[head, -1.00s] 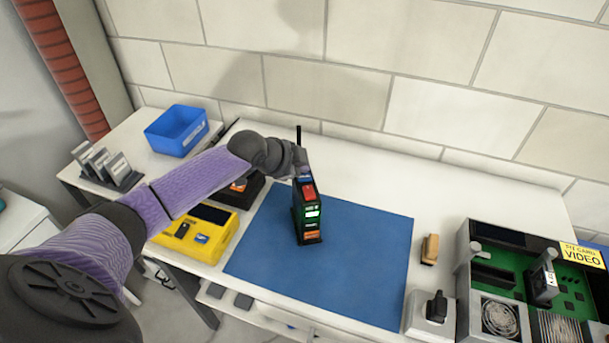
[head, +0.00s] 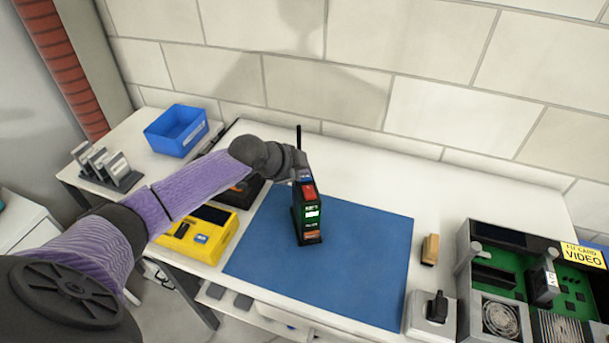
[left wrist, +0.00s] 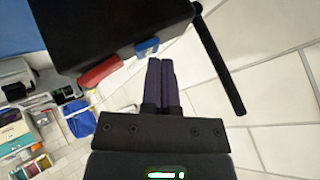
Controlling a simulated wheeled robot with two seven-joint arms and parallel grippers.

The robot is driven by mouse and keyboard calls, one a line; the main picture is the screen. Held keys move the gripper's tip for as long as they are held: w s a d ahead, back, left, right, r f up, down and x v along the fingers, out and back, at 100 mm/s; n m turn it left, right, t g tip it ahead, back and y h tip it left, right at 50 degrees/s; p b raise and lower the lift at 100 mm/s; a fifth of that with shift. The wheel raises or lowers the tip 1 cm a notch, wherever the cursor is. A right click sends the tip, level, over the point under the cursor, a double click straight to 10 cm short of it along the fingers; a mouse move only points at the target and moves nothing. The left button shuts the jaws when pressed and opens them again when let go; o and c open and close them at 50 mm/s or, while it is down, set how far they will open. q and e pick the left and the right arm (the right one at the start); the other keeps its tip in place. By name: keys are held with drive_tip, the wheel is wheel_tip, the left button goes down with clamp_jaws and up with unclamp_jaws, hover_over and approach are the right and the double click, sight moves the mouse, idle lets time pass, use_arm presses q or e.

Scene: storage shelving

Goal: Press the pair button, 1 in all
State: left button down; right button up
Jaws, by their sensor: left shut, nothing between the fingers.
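A black handheld device (head: 309,228) with a tall antenna stands upright on the blue mat (head: 362,250). A red button (head: 309,192) is on its top, and a lit green and white screen (head: 312,212) is on its front above an orange label. In the left wrist view the device (left wrist: 110,30) shows the red button (left wrist: 100,74) and a smaller blue button (left wrist: 147,46). My left gripper (head: 304,174) is shut and empty at the device's top. Its fingertips (left wrist: 160,62) are right beside the blue button; whether they touch is unclear. I cannot read a pair label. My right gripper is out of view.
A yellow device (head: 198,232) and a dark box lie left of the mat. A blue bin (head: 176,131) and a rack of cards (head: 105,168) are farther left. An open green circuit-board unit (head: 540,285), a switch box and a tan block (head: 430,249) stand right.

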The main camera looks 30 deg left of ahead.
use_arm(q)
drive_tip(key=shift+f, duration=0.3)
idle(0.5)
drive_tip(key=shift+r+p, duration=0.75)
drive_tip(key=shift+r, duration=0.05)
drive_tip(key=shift+r, duration=0.1)
wheel_tip(320, 180, up, 5)
drive_tip(key=p, duration=0.5)
idle(0.3)
